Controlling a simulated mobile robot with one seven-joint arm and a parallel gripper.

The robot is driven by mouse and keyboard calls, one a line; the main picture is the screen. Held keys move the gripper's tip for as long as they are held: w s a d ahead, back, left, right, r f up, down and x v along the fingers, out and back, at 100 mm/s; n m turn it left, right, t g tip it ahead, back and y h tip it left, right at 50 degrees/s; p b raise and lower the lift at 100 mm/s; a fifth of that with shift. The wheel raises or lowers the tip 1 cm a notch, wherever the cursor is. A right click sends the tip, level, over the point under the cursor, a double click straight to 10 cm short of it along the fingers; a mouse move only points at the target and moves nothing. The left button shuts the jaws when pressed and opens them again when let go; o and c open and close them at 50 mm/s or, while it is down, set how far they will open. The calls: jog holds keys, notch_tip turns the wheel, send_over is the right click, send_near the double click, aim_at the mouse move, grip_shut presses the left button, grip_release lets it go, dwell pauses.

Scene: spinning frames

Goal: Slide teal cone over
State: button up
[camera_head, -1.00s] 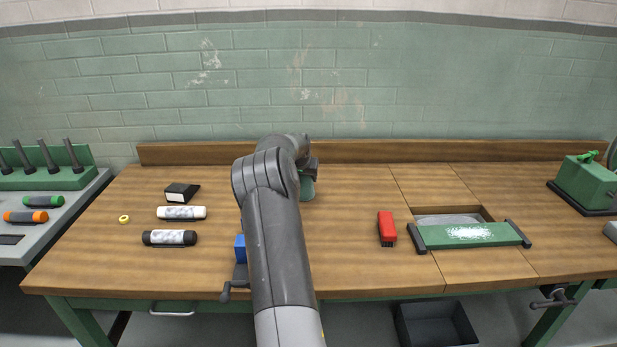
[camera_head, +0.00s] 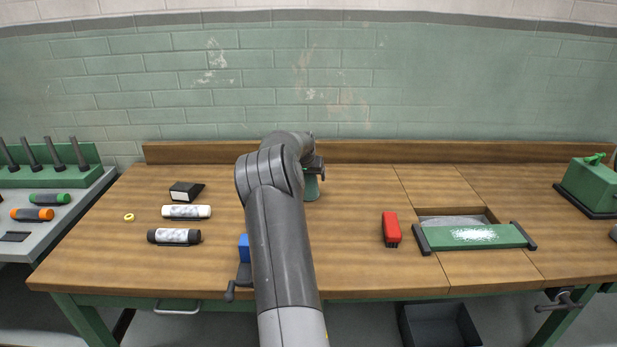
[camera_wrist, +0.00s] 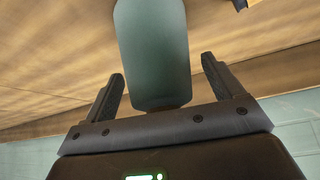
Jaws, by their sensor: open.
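The teal cone (camera_head: 312,188) stands on the wooden bench near its back, partly hidden behind my arm in the head view. My gripper (camera_head: 316,171) is at the cone's upper part. In the wrist view the smooth teal cone (camera_wrist: 152,45) lies between the two dark fingers of my open gripper (camera_wrist: 162,70). A gap shows on each side of the cone, so the fingers do not appear to grip it.
Left of my arm are a black-and-white box (camera_head: 186,192), a white roll (camera_head: 186,212), a black-ended roll (camera_head: 174,236), a yellow ring (camera_head: 129,217) and a blue block (camera_head: 244,248). Right are a red block (camera_head: 391,230) and green-topped tray (camera_head: 474,236). A rack of dark pegs (camera_head: 56,154) stands far left.

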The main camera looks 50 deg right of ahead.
jog(key=v, duration=0.9)
jog(key=shift+s+a+r, duration=0.15)
jog(key=shift+a+r, duration=0.05)
jog(key=shift+r, duration=0.1)
jog(key=s+a+r+n+t+y, duration=0.1)
jog(key=s+a+r+n, duration=0.2)
jog(key=a, duration=0.8)
jog(key=s+a+r+y, duration=0.25)
jog(key=a+r, duration=0.25)
jog(key=a, duration=0.6)
jog(key=s+a+r+n+t, duration=0.1)
jog(key=s+a+r+n, duration=0.2)
jog(key=a, duration=0.7)
jog(key=s+a+f+n+y, duration=0.1)
jog(key=s+a+f+n, duration=0.1)
jog(key=s+a, duration=0.8)
jog(key=s+a+f+n+y, duration=0.1)
jog(key=s+a+f+n, duration=0.1)
jog(key=s+a, duration=0.9)
jog(key=shift+s+n, duration=0.6)
jog(key=shift+s, duration=0.3)
